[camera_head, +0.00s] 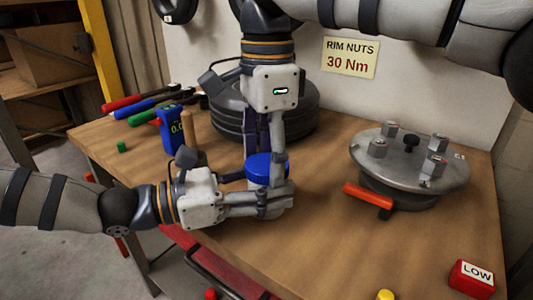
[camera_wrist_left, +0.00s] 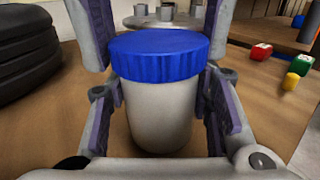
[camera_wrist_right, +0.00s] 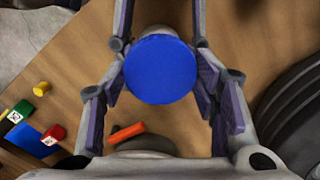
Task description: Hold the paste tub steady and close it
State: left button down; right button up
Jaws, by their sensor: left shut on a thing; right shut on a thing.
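The paste tub is a white cylinder that stands upright in the left wrist view (camera_wrist_left: 160,115). Its ribbed blue lid (camera_wrist_left: 160,58) sits level on top; it shows in the head view (camera_head: 265,163) and, round from above, in the right wrist view (camera_wrist_right: 160,70). My left gripper (camera_head: 272,200) comes in low from the left, shut on the white body, with a finger on each side. My right gripper (camera_head: 265,160) points down from above, shut on the blue lid. The fingers hide most of the tub's body in the head view. How tightly the lid is seated cannot be told.
A black tire (camera_head: 225,125) lies behind the grippers. A torque tool with a green display (camera_head: 175,128) and coloured-handled tools (camera_head: 125,103) are at the left. A round metal hub (camera_head: 405,165) with an orange-handled tool (camera_head: 368,196) is at the right. A red LOW block (camera_head: 472,277) sits front right.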

jog(key=m, duration=0.2)
jog(key=shift+m, duration=0.3)
jog(key=o, duration=1.3)
jog(key=shift+r, duration=2.25)
jog(key=shift+c, duration=0.5)
